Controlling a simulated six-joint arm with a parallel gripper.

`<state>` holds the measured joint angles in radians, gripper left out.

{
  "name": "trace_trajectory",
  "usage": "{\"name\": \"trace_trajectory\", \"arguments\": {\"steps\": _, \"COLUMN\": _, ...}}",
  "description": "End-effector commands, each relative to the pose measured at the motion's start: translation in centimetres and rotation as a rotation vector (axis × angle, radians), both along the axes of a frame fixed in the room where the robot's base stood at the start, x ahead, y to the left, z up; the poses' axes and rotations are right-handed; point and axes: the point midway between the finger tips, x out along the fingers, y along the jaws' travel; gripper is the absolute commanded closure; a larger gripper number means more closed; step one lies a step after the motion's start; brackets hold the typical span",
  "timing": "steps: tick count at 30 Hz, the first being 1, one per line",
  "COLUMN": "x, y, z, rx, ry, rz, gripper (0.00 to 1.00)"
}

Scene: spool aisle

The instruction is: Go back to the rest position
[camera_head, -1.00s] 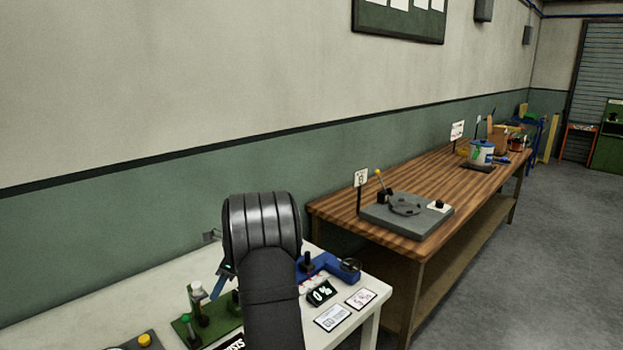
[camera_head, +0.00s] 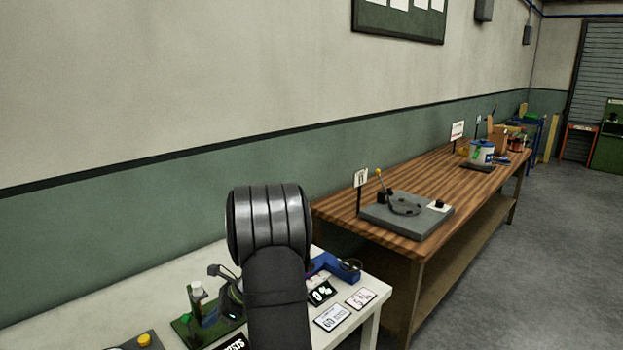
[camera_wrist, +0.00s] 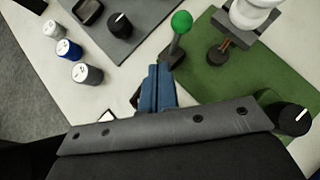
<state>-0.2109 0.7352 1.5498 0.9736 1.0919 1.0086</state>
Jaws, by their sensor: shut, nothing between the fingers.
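My gripper (camera_wrist: 158,88) shows in the wrist view as two blue fingers closed together with nothing between them. It is over the white table, at the left edge of a green board (camera_wrist: 235,90). A green-balled lever (camera_wrist: 182,22) stands just beyond the fingertips; I cannot tell the exact gap. In the head view my black arm rises in front of the white table (camera_head: 90,315) and hides part of it. The fingers are not clear in that view.
A grey plate (camera_wrist: 92,42) with a black knob and several small cylinders (camera_wrist: 68,48) lie near the gripper. A blue fixture (camera_head: 343,268) stands right of my arm. A wooden bench (camera_head: 440,180) holds a grey lever plate (camera_head: 385,215).

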Motion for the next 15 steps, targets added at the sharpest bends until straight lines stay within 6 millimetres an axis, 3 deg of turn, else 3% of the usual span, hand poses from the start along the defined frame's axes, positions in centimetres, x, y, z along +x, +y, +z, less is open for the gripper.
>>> {"name": "trace_trajectory", "arguments": {"steps": 5, "x": -0.8, "y": -1.2, "z": -0.8, "rx": 0.032, "ry": -0.074, "rz": -0.027, "gripper": 1.00}}
{"name": "trace_trajectory", "arguments": {"steps": 8, "x": -0.2, "y": -3.5, "z": -0.9, "rx": 0.031, "ry": -0.070, "rz": -0.026, "gripper": 1.00}}
{"name": "trace_trajectory", "arguments": {"steps": 15, "x": 0.3, "y": -7.3, "z": 1.9, "rx": 0.031, "ry": -0.075, "rz": -0.023, "gripper": 1.00}}
